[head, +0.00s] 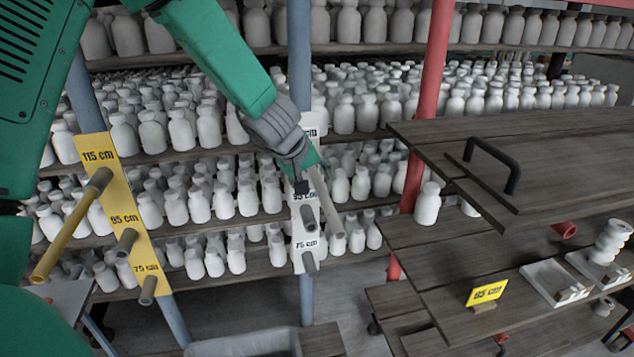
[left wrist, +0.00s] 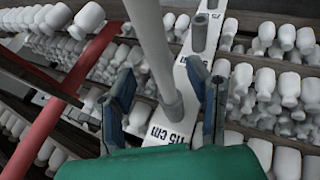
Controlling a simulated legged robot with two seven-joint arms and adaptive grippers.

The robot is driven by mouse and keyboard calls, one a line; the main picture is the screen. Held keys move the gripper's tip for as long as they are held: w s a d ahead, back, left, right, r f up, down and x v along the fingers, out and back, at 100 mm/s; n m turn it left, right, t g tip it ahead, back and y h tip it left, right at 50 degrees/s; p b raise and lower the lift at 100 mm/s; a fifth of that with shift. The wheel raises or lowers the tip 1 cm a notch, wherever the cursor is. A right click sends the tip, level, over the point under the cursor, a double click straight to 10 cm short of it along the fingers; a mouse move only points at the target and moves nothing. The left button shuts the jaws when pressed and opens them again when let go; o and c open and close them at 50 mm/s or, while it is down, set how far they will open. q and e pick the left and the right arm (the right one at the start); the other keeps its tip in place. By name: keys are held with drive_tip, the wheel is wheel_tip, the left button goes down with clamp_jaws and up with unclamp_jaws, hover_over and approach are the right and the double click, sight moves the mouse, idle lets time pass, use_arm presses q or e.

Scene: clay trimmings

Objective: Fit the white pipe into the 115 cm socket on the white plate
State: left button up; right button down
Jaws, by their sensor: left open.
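The white plate (head: 297,240) stands upright on a blue post, with stub sockets at its 95 cm and 75 cm marks. The white pipe (head: 326,203) sticks out from the plate's upper part, sloping down toward the camera. In the left wrist view the pipe (left wrist: 149,45) runs into a wider grey collar beside the 115 cm label on the plate (left wrist: 187,108); it looks seated there. My left gripper (head: 302,185) is open at the plate, its fingers (left wrist: 165,95) on either side of the pipe with gaps. My right gripper is out of view.
A yellow plate (head: 118,205) at left holds a yellow pipe (head: 68,232) at its 115 cm mark. Shelves of white bottles stand behind. A red post (head: 432,90) and wooden benches with a yellow 95 cm sign (head: 487,292) are at right. A grey bin (head: 240,346) is below.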

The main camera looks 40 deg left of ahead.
use_arm(q)
drive_tip(key=v, duration=1)
drive_tip(key=shift+a, duration=0.1)
drive_tip(key=s+d+f+m+g+y+b, duration=0.1)
drive_tip(key=s+f+m+b, duration=0.2)
drive_tip(key=f, duration=0.8)
drive_tip(key=s+f+m+g+y+b, duration=0.15)
drive_tip(key=s+f+b, duration=0.25)
drive_tip(key=f, duration=0.6)
drive_tip(key=s+d+f+m+g+b, duration=0.1)
drive_tip(key=s+f+g+b, duration=0.2)
drive_tip(key=f, duration=0.8)
drive_tip(key=s+d+f+m+h+b, duration=0.1)
drive_tip(key=s+d+f+m+b, duration=0.2)
drive_tip(key=s+f, duration=0.6)
drive_tip(key=s+d+f+m+h+b, duration=0.1)
drive_tip(key=s+d+f+m+b, duration=0.2)
drive_tip(key=s+d+f+b, duration=0.3)
drive_tip(key=s+f, duration=0.4)
drive_tip(key=f, duration=0.3)
drive_tip(key=shift+s+d+f+g+h, duration=0.2)
drive_tip(key=shift+s+f+g+h, duration=0.1)
drive_tip(key=shift+f+g+h, duration=0.1)
